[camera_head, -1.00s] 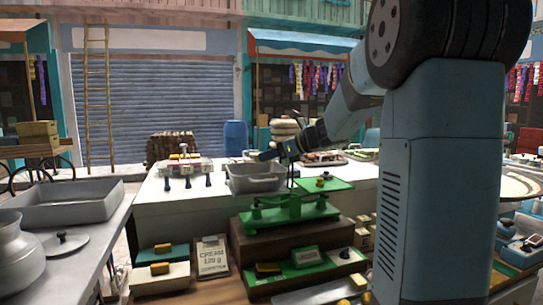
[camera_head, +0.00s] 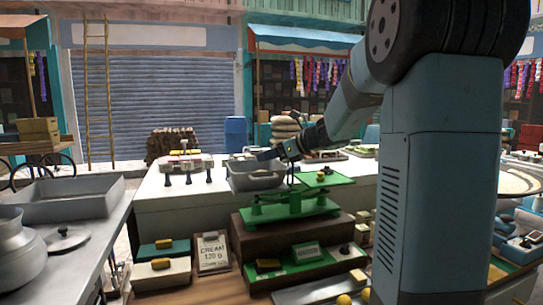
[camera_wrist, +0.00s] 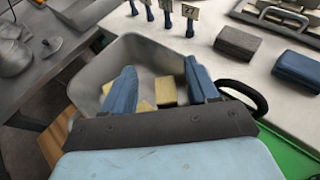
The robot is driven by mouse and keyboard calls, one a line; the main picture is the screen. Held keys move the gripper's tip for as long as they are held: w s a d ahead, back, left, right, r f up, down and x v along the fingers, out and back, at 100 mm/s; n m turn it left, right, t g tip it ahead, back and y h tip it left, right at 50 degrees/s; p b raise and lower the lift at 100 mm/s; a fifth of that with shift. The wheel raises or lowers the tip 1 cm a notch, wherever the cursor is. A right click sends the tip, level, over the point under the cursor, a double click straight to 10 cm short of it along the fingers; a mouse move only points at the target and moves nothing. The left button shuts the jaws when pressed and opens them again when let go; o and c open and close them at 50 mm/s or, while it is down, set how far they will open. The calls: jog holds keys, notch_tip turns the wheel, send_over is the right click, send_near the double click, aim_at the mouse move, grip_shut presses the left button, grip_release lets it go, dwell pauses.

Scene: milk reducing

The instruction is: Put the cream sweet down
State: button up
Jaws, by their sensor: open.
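My gripper (camera_wrist: 160,66) is open, its two blue fingers apart over a grey metal tub (camera_wrist: 95,75). A cream-yellow block (camera_wrist: 166,90), which looks like a cream sweet, lies in the tub between the fingers and appears loose. Another pale block (camera_wrist: 145,106) lies close by, partly hidden by my gripper's body, and a further one shows by the left finger.
A card reading "CREAM 120 g" (camera_head: 213,253) stands lower down. Several small card holders (camera_head: 188,178) are left of the tub. Dark boxes (camera_wrist: 238,42) lie right.

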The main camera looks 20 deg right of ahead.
jog(key=shift+r, duration=0.25)
jog(key=r+v, duration=0.1)
jog(key=v, duration=1.1)
jog(key=s+a+f+n+g+h, duration=0.2)
jog(key=s+a+f+n, duration=0.2)
jog(key=s+a+n, duration=0.25)
jog(key=s+a+f+n+g+h, duration=0.2)
jog(key=s+a+f+n, duration=0.1)
jog(key=s+a+n, duration=0.4)
jog(key=s+d+f+n+h, duration=0.1)
jog(key=s+f+n+h, duration=0.1)
jog(key=s+n, duration=0.4)
jog(key=s+d+f+n+h, duration=0.2)
jog(key=s+f+n+h, duration=0.1)
jog(key=s+f+n, duration=0.2)
jog(key=s+n, duration=0.2)
jog(key=s, duration=0.1)
jog(key=shift+d, duration=0.3)
